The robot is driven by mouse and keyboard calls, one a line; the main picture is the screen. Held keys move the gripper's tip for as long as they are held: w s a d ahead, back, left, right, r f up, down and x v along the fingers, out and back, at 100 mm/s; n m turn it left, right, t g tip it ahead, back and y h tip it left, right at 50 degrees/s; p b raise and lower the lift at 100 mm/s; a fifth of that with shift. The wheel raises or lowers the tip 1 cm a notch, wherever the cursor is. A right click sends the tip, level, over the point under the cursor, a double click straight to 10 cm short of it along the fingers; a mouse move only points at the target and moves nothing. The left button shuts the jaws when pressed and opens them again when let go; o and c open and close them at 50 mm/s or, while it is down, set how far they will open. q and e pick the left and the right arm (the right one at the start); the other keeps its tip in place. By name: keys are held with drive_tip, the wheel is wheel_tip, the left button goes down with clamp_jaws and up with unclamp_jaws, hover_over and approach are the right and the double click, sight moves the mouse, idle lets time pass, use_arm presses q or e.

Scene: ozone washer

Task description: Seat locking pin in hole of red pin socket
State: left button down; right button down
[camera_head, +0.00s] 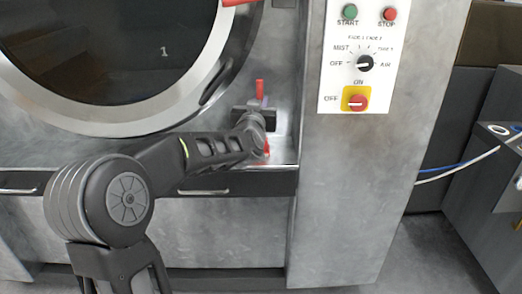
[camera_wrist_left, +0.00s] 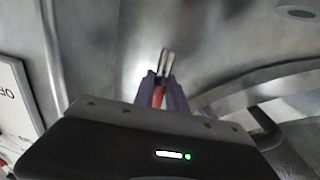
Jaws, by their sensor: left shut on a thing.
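My left gripper (camera_head: 263,103) is at the washer front, right of the round door. In the left wrist view its two purple fingers are shut on the locking pin, whose red part (camera_wrist_left: 158,96) shows between them. A bright metal end (camera_wrist_left: 167,62) sticks out past the fingertips. In the head view a red upright piece (camera_head: 260,88) shows just above the fingers, and more red (camera_head: 267,148) shows below the gripper. I cannot tell which of these is pin or red pin socket. The socket's hole is not clearly visible. My right gripper is out of view.
The round door (camera_head: 110,125) has a wide metal ring close to the left of the gripper. A control panel (camera_head: 335,80) stands on the column to the right. A ledge with drawer fronts (camera_head: 235,183) runs below. A red part (camera_head: 238,2) shows at the top edge.

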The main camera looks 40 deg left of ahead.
use_arm(q)
wheel_tip(320, 180, down, 5)
drive_tip(key=shift+r+b, duration=0.1)
drive_tip(key=shift+b, duration=0.4)
drive_tip(key=shift+d+f+b, duration=0.1)
drive_tip(key=shift+f+b, duration=0.25)
drive_tip(key=shift+f, duration=2.25)
drive_tip(key=shift+f, duration=0.1)
drive_tip(key=c, duration=1.4)
unclamp_jaws()
drive_tip(key=shift+o, duration=0.2)
